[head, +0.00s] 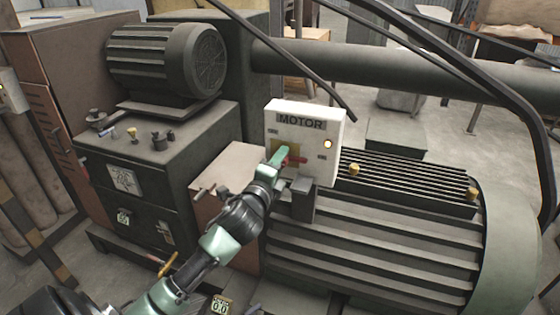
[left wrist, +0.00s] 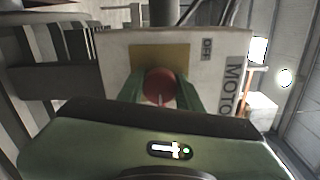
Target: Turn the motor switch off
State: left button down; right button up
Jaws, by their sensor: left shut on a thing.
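The white motor switch box (head: 330,128), labelled MOTOR, stands on top of the large dark motor in the head view. Its red switch handle (head: 297,160) sits over a yellow plate on the box's front. My left gripper (head: 284,157) is at the handle, its green fingers closed around it. In the left wrist view the handle's round red end (left wrist: 158,87) is between the two green fingers (left wrist: 160,92), before the yellow plate (left wrist: 160,55). An OFF label (left wrist: 207,49) shows beside the plate. A lit lamp (head: 328,143) is on the box's right side. My right gripper is not in view.
The large ribbed motor (head: 380,245) fills the lower right. A smaller ribbed motor (head: 165,62) sits on a dark cabinet (head: 150,165) at the left. A thick pipe (head: 400,75) runs behind the box, and black curved bars cross the upper right.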

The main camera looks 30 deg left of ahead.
pick_arm(q)
jog(key=shift+n, duration=0.3)
jog(key=n+p, duration=0.1)
jog(key=n, duration=0.2)
jog(key=shift+n+p, duration=0.35)
jog(key=shift+n, duration=0.05)
jog(key=n+p, duration=0.1)
jog(key=n, duration=0.3)
jog(key=shift+p, duration=0.35)
jog(key=n+p, duration=0.2)
jog(key=n, duration=0.3)
jog(key=shift+n, duration=0.4)
jog(key=shift+f+n+p, duration=0.1)
jog(key=shift+n+p, duration=0.7)
jog(key=shift+n, duration=1.1)
jog(key=c, duration=0.9)
grip_release()
jog(key=shift+c, duration=0.2)
